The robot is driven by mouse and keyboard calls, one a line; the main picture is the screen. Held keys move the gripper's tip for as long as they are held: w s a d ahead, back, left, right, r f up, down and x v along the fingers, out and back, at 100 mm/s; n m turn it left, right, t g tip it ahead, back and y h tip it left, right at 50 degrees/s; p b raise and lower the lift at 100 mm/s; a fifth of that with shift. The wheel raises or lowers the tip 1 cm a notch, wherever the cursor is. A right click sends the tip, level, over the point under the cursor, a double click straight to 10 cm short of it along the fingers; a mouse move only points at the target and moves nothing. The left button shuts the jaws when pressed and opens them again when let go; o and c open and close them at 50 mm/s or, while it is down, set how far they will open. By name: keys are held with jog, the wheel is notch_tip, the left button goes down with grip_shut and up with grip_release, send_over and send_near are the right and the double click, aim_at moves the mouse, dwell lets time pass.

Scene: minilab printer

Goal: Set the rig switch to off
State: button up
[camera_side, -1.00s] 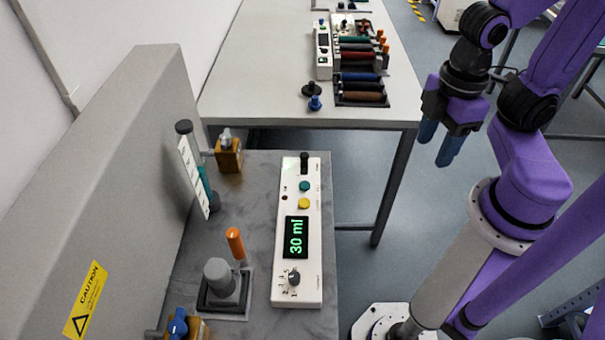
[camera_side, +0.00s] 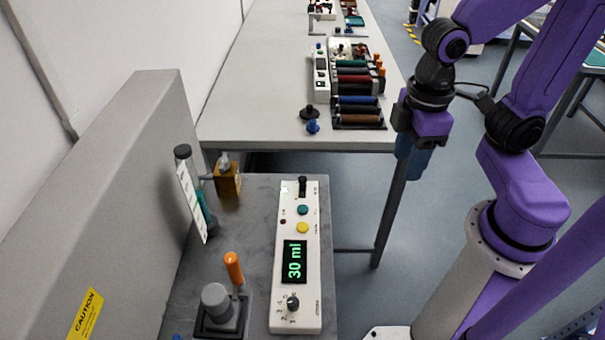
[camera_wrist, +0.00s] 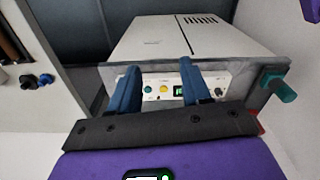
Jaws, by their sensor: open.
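The rig's white control panel (camera_side: 309,210) lies on the grey bench. A black switch (camera_side: 302,187) sits at its far end, above a teal button (camera_side: 303,210) and a yellow button (camera_side: 303,228). I cannot read the switch's setting. The display (camera_side: 295,261) reads 30 ml, and a black dial (camera_side: 292,303) is at the near end. My gripper (camera_side: 411,172) is open and empty, to the right of the panel and apart from it. In the wrist view my gripper (camera_wrist: 159,67) has the panel (camera_wrist: 150,80) beyond its blue fingers; the switch appears hidden by the left finger.
An orange-handled lever (camera_side: 233,268), a grey knob (camera_side: 216,300), a labelled tube (camera_side: 192,195) and an amber bottle (camera_side: 228,178) stand left of the panel. A tall grey housing (camera_side: 110,190) rises further left. The farther table (camera_side: 255,100) holds other equipment.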

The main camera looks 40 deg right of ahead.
jog(key=w+a+r+m, duration=0.1)
jog(key=w+a+m, duration=0.35)
jog(key=w, duration=0.55)
jog(key=m, duration=0.6)
send_near(303, 178)
notch_tip(303, 178, down, 8)
jog(key=shift+w+a+f, duration=0.1)
jog(key=shift+a, duration=0.05)
jog(key=shift+c, duration=0.4)
